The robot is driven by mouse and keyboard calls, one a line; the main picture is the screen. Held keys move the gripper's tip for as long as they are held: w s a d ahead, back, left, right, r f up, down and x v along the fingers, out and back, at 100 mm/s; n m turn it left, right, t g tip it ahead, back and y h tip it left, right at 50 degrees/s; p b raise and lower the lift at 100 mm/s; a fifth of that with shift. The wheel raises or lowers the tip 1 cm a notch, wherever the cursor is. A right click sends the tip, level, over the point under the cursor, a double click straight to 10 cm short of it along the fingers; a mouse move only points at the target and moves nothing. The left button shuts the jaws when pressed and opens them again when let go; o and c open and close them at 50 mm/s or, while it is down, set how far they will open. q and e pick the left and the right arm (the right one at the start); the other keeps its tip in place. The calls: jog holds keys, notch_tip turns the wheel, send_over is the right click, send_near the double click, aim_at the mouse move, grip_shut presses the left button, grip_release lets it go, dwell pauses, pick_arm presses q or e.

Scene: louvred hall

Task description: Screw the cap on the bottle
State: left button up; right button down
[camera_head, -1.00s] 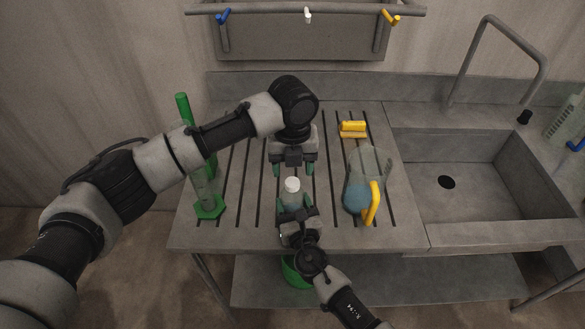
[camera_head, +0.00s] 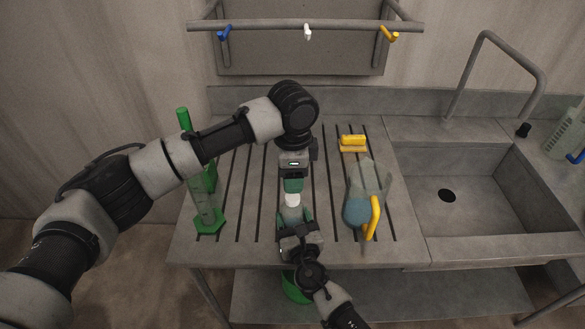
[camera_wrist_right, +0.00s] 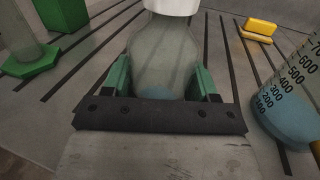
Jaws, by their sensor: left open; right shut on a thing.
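A clear bottle (camera_wrist_right: 165,50) with a little bluish liquid stands upright on the slatted draining board (camera_head: 340,222). My right gripper (camera_head: 294,216) is shut on its body, one green finger on each side. The white cap (camera_head: 292,200) sits at the top of the bottle neck; its lower edge also shows in the right wrist view (camera_wrist_right: 172,5). I cannot tell how tightly it is seated. My left gripper (camera_head: 293,187) points down directly above the cap, open, its green fingers lined up so that one hides the other. Whether they touch the cap is unclear.
A jug (camera_head: 362,205) with blue liquid and a yellow handle stands to the right, a yellow brush (camera_head: 353,143) behind it. A green-based cylinder (camera_head: 208,217) stands at left. The sink (camera_head: 465,195) lies right; a rail with hooks (camera_head: 307,27) runs above.

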aim_at(293, 196)
pick_arm(q)
jog(key=n, duration=0.4)
jog(key=shift+r, duration=0.25)
jog(key=n, duration=0.4)
jog(key=shift+r, duration=0.25)
jog(key=shift+f, duration=4)
jog(key=c, duration=0.9)
jog(key=o, duration=1.1)
jog(key=shift+c, duration=0.2)
